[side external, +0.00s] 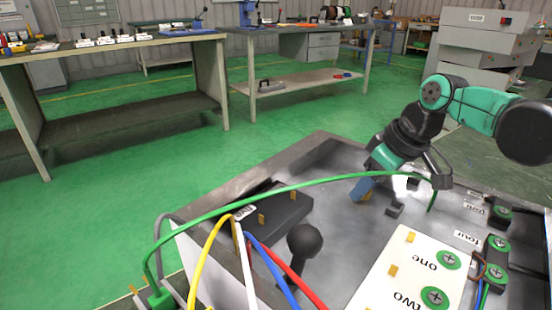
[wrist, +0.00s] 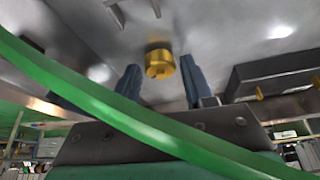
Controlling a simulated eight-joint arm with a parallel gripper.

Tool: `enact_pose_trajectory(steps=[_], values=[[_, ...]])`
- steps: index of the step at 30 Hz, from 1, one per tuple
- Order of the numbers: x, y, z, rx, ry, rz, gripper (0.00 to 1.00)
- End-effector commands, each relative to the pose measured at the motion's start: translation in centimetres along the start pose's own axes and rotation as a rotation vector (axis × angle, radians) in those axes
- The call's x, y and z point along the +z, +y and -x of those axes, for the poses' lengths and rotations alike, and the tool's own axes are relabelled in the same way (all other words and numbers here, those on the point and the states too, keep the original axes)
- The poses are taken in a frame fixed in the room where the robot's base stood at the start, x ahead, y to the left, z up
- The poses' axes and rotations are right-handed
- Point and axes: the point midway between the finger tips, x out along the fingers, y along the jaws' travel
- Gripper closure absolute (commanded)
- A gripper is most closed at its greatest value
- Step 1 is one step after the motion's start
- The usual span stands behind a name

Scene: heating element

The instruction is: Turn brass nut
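The brass nut (wrist: 160,63) is a gold-coloured round piece on the grey metal surface in the wrist view. My gripper (wrist: 161,73) has its two blue fingers apart, one on each side of the nut as seen there. I cannot tell whether the fingertips reach around it, but neither seems to touch it. In the side external view, my gripper (side external: 361,190) points down close to the metal panel, and a small brass patch of the nut (side external: 367,196) shows beside the blue fingers.
A green cable (side external: 300,184) arches over the panel close to my arm and crosses the wrist view (wrist: 110,108). A black block (side external: 285,211), a black ball knob (side external: 304,240) and a white block (side external: 420,270) labelled "one" and "two" stand nearby. Coloured wires rise at the front.

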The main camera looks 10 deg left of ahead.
Motion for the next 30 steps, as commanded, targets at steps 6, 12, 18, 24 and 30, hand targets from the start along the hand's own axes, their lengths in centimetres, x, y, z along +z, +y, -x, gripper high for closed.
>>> enact_pose_trajectory(steps=[6, 12, 18, 24, 30], values=[[0.00, 0.01, 0.03, 0.000, 0.000, 0.000, 1.00], [0.00, 0.04, 0.04, -0.005, 0.000, 0.012, 1.00], [-0.03, 0.13, 0.05, -0.035, 0.000, 0.081, 1.00], [-0.06, 0.26, 0.01, -0.091, 0.000, 0.213, 1.00], [-0.11, 0.38, -0.02, -0.157, 0.001, 0.370, 1.00]])
